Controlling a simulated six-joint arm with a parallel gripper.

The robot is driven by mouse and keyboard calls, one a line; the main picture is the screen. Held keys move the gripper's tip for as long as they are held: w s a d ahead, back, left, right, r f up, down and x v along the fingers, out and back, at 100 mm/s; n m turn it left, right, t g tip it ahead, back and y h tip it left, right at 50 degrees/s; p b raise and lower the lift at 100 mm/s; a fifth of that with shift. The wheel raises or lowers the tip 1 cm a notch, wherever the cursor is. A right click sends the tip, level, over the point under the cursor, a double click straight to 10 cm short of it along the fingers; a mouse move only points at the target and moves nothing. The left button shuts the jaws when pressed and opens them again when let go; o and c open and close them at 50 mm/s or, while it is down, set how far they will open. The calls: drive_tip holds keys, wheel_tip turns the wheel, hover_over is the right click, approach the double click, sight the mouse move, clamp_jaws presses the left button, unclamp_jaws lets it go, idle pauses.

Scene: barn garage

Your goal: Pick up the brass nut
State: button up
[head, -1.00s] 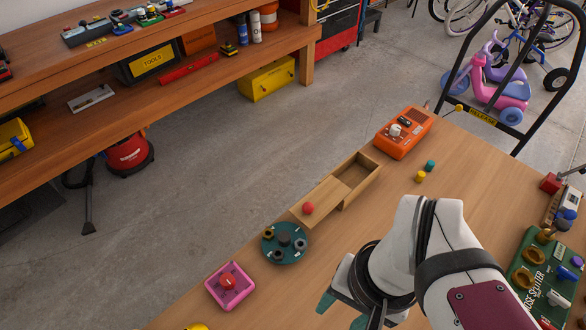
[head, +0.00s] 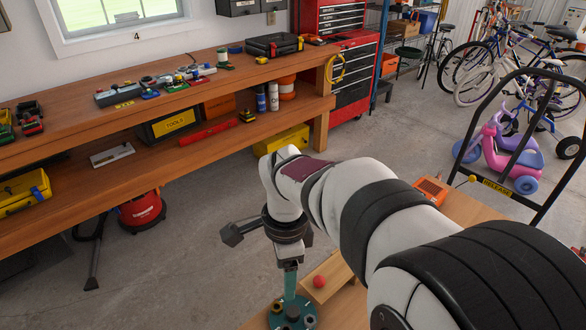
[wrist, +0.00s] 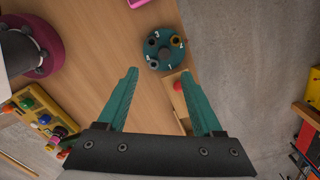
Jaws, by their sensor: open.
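A round teal tray (wrist: 165,66) with small ring-shaped pieces stands on the wooden table. One brass-coloured piece, likely the brass nut (wrist: 176,41), sits on its upper right in the wrist view. In the head view a brass-coloured piece (head: 278,306) shows at the tray's left; the tray's lower part is cut off. My gripper (wrist: 160,72) is open, its teal fingers apart and nothing between them. In the head view my gripper (head: 289,287) points down above the tray, its fingers overlapping and partly hiding the tray.
A wooden box (head: 334,274) with a red knob (head: 319,282) stands close beside the tray. A pink-edged object (wrist: 146,8) lies beyond the tray in the wrist view. Bare table (wrist: 90,55) lies between.

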sight(275, 306)
drive_tip(key=shift+m, duration=0.8)
drive_tip(key=w+a+f, duration=0.1)
drive_tip(key=f, duration=0.5)
drive_tip(key=w+a+f, duration=0.1)
drive_tip(key=f, duration=0.5)
drive_tip(key=w+a+f, duration=0.1)
drive_tip(key=f, duration=0.4)
drive_tip(key=shift+f, duration=0.4)
clamp_jaws()
